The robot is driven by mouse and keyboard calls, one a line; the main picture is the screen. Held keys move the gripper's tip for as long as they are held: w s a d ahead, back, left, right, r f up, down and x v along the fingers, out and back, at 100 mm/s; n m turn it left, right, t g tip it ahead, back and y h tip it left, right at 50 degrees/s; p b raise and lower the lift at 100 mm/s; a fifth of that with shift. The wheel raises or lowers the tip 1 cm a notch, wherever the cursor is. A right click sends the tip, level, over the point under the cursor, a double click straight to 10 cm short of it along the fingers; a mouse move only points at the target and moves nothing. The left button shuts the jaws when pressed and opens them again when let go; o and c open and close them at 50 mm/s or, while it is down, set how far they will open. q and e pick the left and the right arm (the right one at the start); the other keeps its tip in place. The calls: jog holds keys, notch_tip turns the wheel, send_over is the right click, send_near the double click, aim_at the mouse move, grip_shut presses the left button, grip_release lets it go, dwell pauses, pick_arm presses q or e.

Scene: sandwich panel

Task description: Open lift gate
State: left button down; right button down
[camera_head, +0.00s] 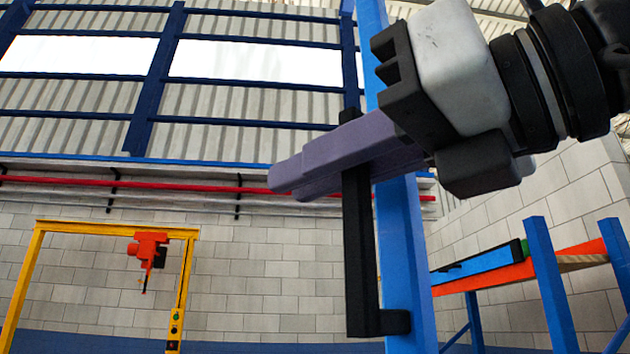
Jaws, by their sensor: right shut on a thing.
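A blue upright beam (403,255), which looks like part of the lift gate, runs from the top to the bottom of the view, right of the middle. A long black vertical handle (360,255) is fixed to it, with its lower mount near the bottom. My right gripper (282,178) comes in from the upper right. Its purple fingers are shut across the upper part of the handle, and they hide that stretch of it. The rest of the gate is out of view. My left gripper does not show.
A yellow frame (187,262) with an orange tool (150,250) hanging in it stands at the lower left. Blue posts (548,280) with orange and blue rails (483,272) stand at the right. A grey block wall (270,270) closes the back.

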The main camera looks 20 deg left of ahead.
jog(key=shift+s+r, duration=0.15)
jog(key=c, duration=1.8)
grip_release()
jog(key=shift+o, duration=0.2)
jog(key=shift+d, duration=0.1)
jog(key=b+v, duration=0.1)
jog(key=v, duration=0.9)
jog(key=shift+d, duration=0.1)
